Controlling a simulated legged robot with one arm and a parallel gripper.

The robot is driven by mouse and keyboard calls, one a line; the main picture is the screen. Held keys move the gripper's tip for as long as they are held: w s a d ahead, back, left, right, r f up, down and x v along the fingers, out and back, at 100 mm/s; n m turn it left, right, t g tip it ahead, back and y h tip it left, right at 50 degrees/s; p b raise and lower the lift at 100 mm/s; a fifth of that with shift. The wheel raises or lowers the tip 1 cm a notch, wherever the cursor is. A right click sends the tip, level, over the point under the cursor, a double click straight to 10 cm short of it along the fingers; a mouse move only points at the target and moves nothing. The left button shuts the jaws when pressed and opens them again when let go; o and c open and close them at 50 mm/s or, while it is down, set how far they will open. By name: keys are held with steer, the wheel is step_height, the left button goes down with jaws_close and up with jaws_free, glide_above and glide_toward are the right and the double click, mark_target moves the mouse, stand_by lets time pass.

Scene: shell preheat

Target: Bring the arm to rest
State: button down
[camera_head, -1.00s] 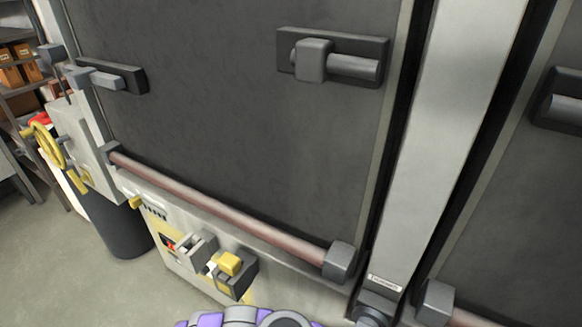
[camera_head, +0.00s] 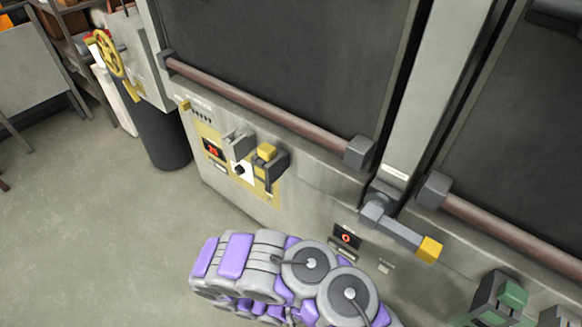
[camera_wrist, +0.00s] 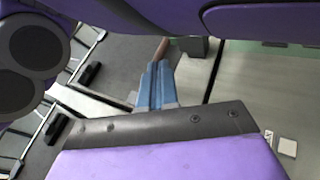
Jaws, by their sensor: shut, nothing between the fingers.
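My arm (camera_head: 270,270), purple and grey, shows folded low at the bottom centre of the head view, in front of the oven's lower panel. I cannot make out its gripper there. In the wrist view, my gripper (camera_wrist: 163,66) shows as two narrow blue fingers side by side, shut with nothing between them. They stick out past a dark band and purple arm parts. They overlap the view of a dark panel and a reddish bar end. I cannot tell how far they are from these surfaces.
A big oven carries dark doors (camera_head: 275,55) with a reddish rail (camera_head: 270,112). Below are a control panel (camera_head: 222,160), a yellow-tipped lever (camera_head: 405,232) and a small red display (camera_head: 346,238). A yellow wheel (camera_head: 108,52) stands at the left above a dark cylinder (camera_head: 165,135). Grey floor (camera_head: 90,230) is open at left.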

steer(key=w+d+r+m+g+y, duration=0.35)
steer(key=d+r+g+y, duration=0.25)
steer(key=r+y, duration=0.45)
steer(key=s+a+r+n+t+y, duration=0.3)
steer(key=s+r+n+t+y, duration=0.3)
steer(key=r+t+y, duration=0.3)
steer(key=shift+s+r+t+y, duration=0.4)
steer(key=shift+s+t+y, duration=0.4)
steer(key=shift+y, duration=1.05)
